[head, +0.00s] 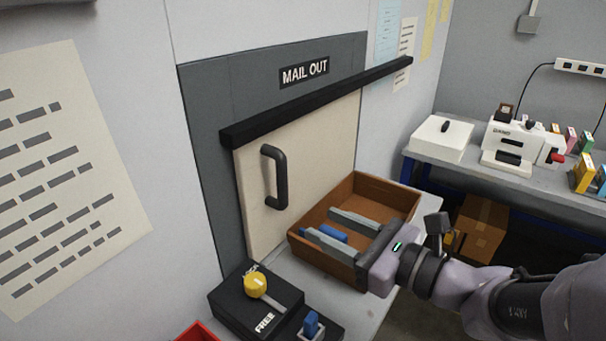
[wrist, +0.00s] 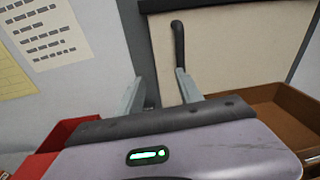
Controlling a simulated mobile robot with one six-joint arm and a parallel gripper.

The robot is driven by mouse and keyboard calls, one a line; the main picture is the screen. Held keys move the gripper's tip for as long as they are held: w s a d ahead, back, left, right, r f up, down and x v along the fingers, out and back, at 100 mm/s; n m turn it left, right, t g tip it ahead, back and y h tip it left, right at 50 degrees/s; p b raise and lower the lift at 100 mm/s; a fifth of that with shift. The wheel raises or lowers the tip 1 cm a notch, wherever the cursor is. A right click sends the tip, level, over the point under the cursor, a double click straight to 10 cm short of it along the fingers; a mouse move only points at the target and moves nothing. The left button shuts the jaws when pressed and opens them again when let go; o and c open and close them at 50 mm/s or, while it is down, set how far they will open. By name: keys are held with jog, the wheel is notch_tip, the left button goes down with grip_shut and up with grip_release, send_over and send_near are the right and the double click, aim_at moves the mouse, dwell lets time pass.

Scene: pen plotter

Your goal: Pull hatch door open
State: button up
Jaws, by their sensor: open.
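The hatch door (head: 318,165) is a cream panel set below a black rail, under a "MAIL OUT" sign. It looks closed. Its black vertical handle (head: 275,177) is on the door's left side. My gripper (head: 319,222) is open and empty, with its grey fingers over the brown tray, to the right of and lower than the handle in the head view. In the wrist view the handle (wrist: 179,45) is ahead, near the tip of the right finger, and not between the fingers (wrist: 160,78). The handle's lower end is partly hidden behind that finger.
The brown tray (head: 400,190) sits on the shelf against the door's lower right and holds a blue item (head: 327,234). A black box with a yellow knob (head: 255,284) and "FREE" label stands at front left. A side table (head: 420,149) with devices is at right.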

aim_at(286, 180)
jog(key=w+a+p, duration=0.2)
jog(key=w+p, duration=0.1)
jog(key=w, duration=0.2)
jog(key=w+a+m+t+p, duration=0.1)
jog(key=w+a+p, duration=0.2)
jog(key=w, duration=0.2)
jog(key=w+a+m+t+h+p, duration=0.1)
jog(key=w+a+p, duration=0.1)
jog(key=w, duration=0.3)
jog(key=shift+w+a+r+p, duration=0.1)
jog(key=shift+a+r+p, duration=0.1)
jog(key=shift+a+p, duration=0.4)
jog(key=shift+a, duration=0.15)
grip_shut()
dwell(0.4)
